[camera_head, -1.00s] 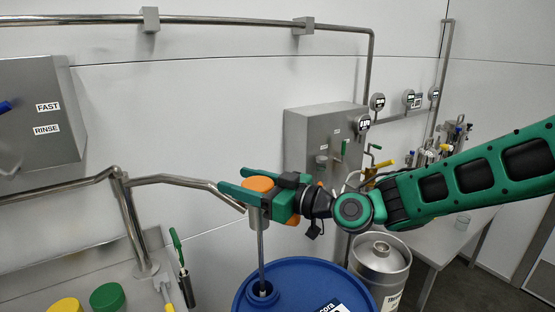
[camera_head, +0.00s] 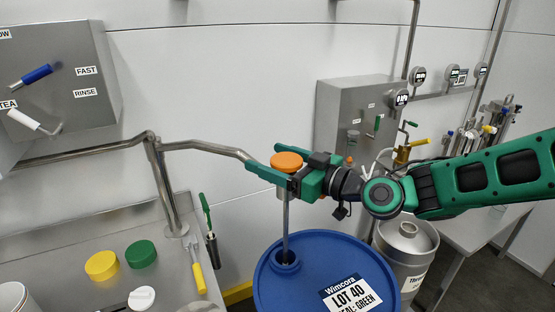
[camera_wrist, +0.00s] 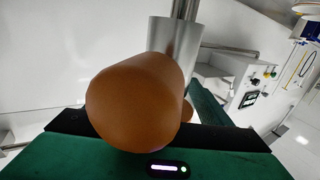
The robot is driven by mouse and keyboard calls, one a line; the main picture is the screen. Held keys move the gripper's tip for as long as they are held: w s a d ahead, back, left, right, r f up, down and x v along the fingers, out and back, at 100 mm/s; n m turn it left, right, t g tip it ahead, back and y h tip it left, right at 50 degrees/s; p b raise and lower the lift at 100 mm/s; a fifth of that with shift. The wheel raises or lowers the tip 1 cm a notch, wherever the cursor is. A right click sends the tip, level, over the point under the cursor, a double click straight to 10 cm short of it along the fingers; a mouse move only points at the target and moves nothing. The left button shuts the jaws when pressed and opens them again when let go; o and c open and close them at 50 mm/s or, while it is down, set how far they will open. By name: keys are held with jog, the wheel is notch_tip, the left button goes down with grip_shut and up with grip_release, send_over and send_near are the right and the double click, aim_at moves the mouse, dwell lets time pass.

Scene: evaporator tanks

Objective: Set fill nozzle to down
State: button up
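The fill nozzle stands upright: an orange cap (camera_head: 287,160) on a grey metal body, with a thin metal tube (camera_head: 285,222) below it. The tube runs straight down to the bung opening in the top of a blue drum (camera_head: 318,258); its lower end is hidden there. My gripper (camera_head: 266,168) reaches in from the right, its green fingers on either side of the nozzle just under the cap. Whether the fingers press on it is not clear. In the wrist view the orange cap (camera_wrist: 135,103) is large and close, with the grey body (camera_wrist: 175,42) beyond.
A bent steel pipe (camera_head: 205,147) ends just left of my gripper. The sink bench holds yellow (camera_head: 102,265) and green (camera_head: 141,253) lids and brushes. A steel keg (camera_head: 405,245) stands right of the drum, below a grey wall box (camera_head: 350,120).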

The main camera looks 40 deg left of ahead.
jog(key=d, duration=1)
jog(key=shift+s+d, duration=0.1)
jog(key=shift+d, duration=0.3)
